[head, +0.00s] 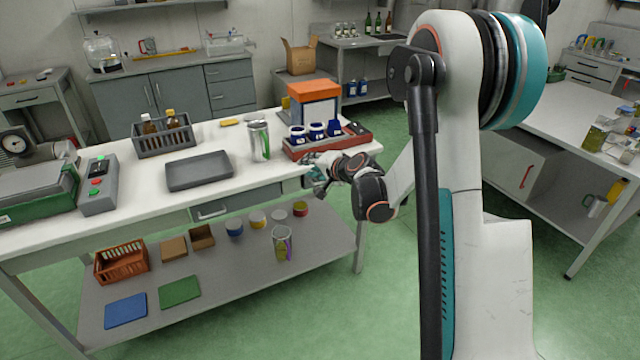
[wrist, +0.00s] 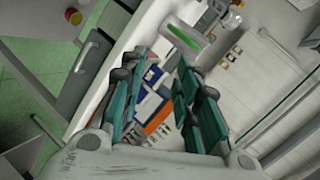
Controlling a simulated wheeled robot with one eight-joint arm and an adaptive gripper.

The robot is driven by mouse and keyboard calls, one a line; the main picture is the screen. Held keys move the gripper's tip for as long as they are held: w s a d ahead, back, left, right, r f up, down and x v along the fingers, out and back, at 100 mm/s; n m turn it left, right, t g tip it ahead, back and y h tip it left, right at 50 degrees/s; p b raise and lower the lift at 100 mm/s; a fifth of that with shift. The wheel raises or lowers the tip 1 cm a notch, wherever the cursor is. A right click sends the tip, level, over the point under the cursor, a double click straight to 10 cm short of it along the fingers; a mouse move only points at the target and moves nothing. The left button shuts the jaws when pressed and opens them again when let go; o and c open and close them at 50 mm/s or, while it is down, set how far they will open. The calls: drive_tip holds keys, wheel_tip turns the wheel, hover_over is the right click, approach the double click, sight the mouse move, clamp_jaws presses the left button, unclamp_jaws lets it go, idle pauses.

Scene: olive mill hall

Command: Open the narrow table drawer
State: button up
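The narrow table drawer (head: 238,203) is a grey front under the white worktop, with a pale bar handle (head: 212,212). Its front looks flush with the table, so it appears closed. In the wrist view the dark drawer front (wrist: 84,72) and its handle (wrist: 86,56) lie left of my fingers. My gripper (head: 318,176) is at the table's front edge, to the right of the drawer and apart from the handle. In the wrist view my gripper (wrist: 163,100) has its teal fingers spread, with nothing held between them. My arm partly hides the gripper in the head view.
The white tabletop (head: 110,215) holds a grey tray (head: 199,170), a metal can (head: 259,141), a bottle rack (head: 163,135) and a red tray of blue jars (head: 330,141). The lower shelf (head: 215,285) bears a mug, several tins and boxes. Green floor is clear right of the table.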

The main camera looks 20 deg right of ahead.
drive_tip(key=w+d+f+m+t+b, duration=0.1)
drive_tip(key=w+d+f+m, duration=0.2)
drive_tip(key=d+f, duration=0.6)
drive_tip(key=m+t+h+b, duration=0.1)
drive_tip(key=m+t+h, duration=0.1)
drive_tip(key=m, duration=0.1)
approach(324, 182)
drive_tip(key=w+b, duration=0.1)
drive_tip(key=w, duration=0.1)
drive_tip(key=w+f+b, duration=0.1)
drive_tip(key=w, duration=0.2)
drive_tip(key=w+b, duration=0.2)
drive_tip(key=w, duration=0.1)
drive_tip(key=shift+a+f, duration=0.1)
drive_tip(key=shift+f, duration=0.15)
clamp_jaws()
